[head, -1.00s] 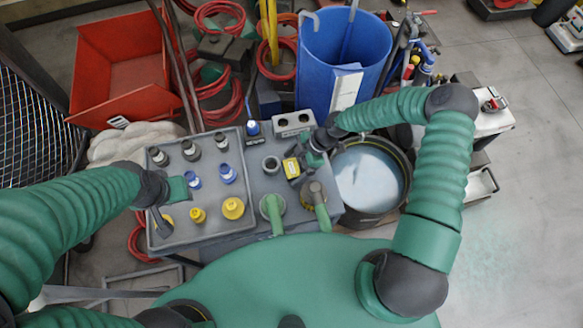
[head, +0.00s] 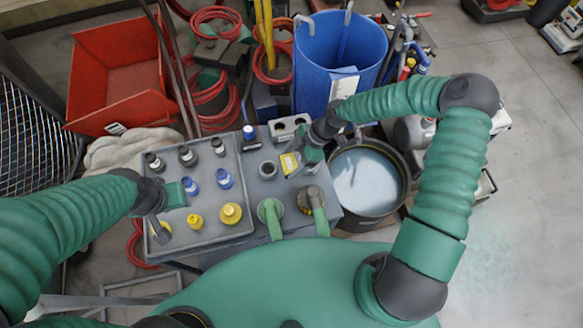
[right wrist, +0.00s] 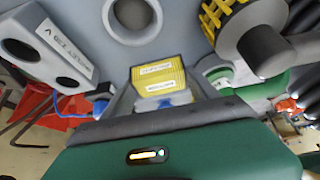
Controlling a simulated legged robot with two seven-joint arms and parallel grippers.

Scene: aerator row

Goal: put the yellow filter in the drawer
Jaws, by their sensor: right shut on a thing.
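The yellow filter (head: 289,163) is a small ribbed yellow block with white labels. In the right wrist view the filter (right wrist: 158,80) sits between the fingers of my right gripper (right wrist: 160,98), which is shut on it. In the head view my right gripper (head: 300,163) is over the grey bench top, beside a round socket. Whether the filter touches the bench is hard to tell. My left gripper (head: 168,210) is over the left part of the grey tray; its jaw opening is not clear. I cannot make out a drawer for certain.
The grey tray (head: 205,238) holds several black, blue and yellow bottles. A round socket (head: 267,170), a two-hole block (head: 289,130) and two green-handled valves (head: 271,213) stand on the bench. A bucket of pale liquid (head: 366,182) is at the right. A blue barrel (head: 325,60) stands behind.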

